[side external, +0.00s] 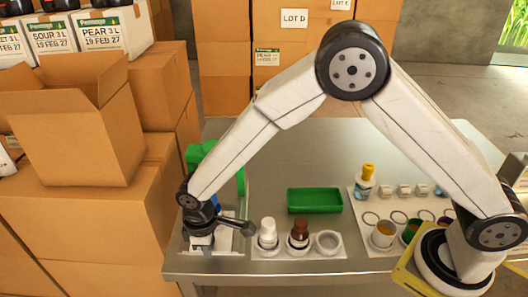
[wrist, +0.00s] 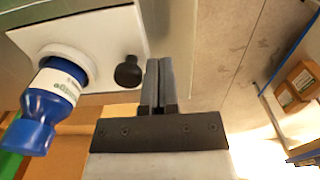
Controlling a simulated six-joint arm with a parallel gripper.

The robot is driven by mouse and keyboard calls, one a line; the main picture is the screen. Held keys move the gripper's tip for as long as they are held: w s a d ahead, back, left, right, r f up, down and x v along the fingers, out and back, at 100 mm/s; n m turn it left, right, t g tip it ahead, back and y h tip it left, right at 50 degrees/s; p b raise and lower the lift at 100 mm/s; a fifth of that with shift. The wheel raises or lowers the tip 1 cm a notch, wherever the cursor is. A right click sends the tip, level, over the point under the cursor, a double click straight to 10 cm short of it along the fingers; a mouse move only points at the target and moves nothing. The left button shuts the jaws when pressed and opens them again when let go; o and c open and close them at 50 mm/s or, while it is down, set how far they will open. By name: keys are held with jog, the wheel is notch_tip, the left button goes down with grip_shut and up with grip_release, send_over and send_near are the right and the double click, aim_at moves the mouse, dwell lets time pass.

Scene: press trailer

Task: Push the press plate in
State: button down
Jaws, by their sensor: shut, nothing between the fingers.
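The white press plate (wrist: 95,45) shows at the upper left of the wrist view, with a black knob (wrist: 128,72) near its edge. A blue bottle (wrist: 52,100) with a white label stands in a round seat on the plate. My gripper (wrist: 159,64) is shut and empty, its fingertips just right of the knob; I cannot tell whether they touch it. In the side external view the green press (side external: 240,178) stands at the table's left end. My wrist hides most of the plate and bottle there.
On the metal table (side external: 290,165) are a white bottle (side external: 268,234), a brown bottle (side external: 299,236), a green tray (side external: 315,201) and a white board with cups and a yellow-capped bottle (side external: 365,186). Cardboard boxes (side external: 95,225) stand close on the left.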

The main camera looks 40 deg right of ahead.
jog(key=shift+w+d, duration=0.15)
jog(key=shift+w+d, duration=4.1)
jog(key=shift+s+a, duration=0.3)
jog(key=shift+r, duration=0.1)
jog(key=shift+r, duration=4.45)
